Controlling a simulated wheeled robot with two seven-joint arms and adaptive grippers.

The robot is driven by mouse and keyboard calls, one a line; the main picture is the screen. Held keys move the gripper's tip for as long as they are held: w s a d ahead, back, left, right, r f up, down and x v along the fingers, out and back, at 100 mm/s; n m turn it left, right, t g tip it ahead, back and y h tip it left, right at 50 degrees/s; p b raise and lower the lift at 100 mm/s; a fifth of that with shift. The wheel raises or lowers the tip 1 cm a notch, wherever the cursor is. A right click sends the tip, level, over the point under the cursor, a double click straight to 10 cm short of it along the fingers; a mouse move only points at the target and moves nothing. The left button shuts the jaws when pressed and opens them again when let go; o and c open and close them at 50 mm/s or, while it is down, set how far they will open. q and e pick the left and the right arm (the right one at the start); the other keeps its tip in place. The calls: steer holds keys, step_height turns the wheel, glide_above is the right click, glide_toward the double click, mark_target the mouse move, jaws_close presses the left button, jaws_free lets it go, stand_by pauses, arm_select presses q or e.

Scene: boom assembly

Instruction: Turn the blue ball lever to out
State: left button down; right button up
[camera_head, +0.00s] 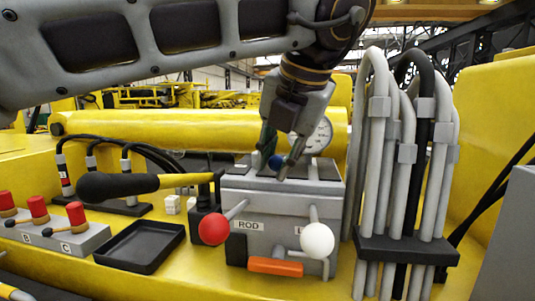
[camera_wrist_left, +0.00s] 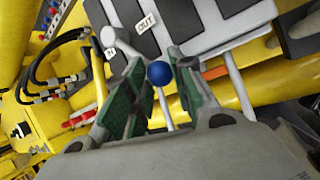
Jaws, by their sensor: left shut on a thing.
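In the left wrist view the blue ball (camera_wrist_left: 160,74) sits between the green-padded fingers of my left gripper (camera_wrist_left: 158,80). The OUT label (camera_wrist_left: 147,23) and the IN label (camera_wrist_left: 111,51) are on the box beyond the ball. The lever's exact angle is hard to tell. My right gripper is not in view.
A red ball (camera_head: 213,229) and a white ball (camera_head: 317,240) stick out from the box front, above an orange handle (camera_head: 275,267). A black-handled lever (camera_head: 118,185) lies left, above an empty black tray (camera_head: 141,263). Upright grey hoses (camera_head: 376,150) stand close on the right.

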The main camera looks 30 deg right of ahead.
arm_select(q)
steer(key=shift+d+n+y+p, duration=0.45)
steer(key=shift+d+n+y, duration=0.15)
steer(key=shift+d+n, duration=0.5)
steer(key=c, duration=1.2)
jaws_free()
steer(key=shift+a, duration=0.2)
